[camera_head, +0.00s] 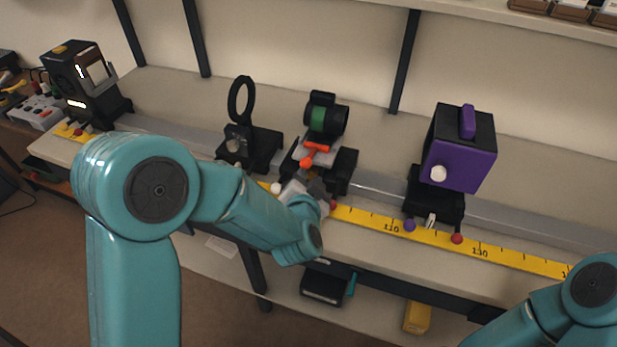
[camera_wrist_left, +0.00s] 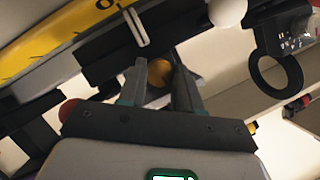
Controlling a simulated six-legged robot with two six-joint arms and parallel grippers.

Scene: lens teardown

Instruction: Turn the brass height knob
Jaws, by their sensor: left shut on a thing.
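The brass height knob (camera_wrist_left: 159,72) is a small round yellow knob in the left wrist view. It sits between the two fingers of my left gripper (camera_wrist_left: 158,84), which is shut on it.
A black ring holder (camera_head: 240,100) stands left of the middle carriage and a purple box (camera_head: 458,152) stands right of it, all along the rail. A yellow scale (camera_head: 375,219) runs along the front. A black lamp-like unit (camera_head: 85,78) is at far left.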

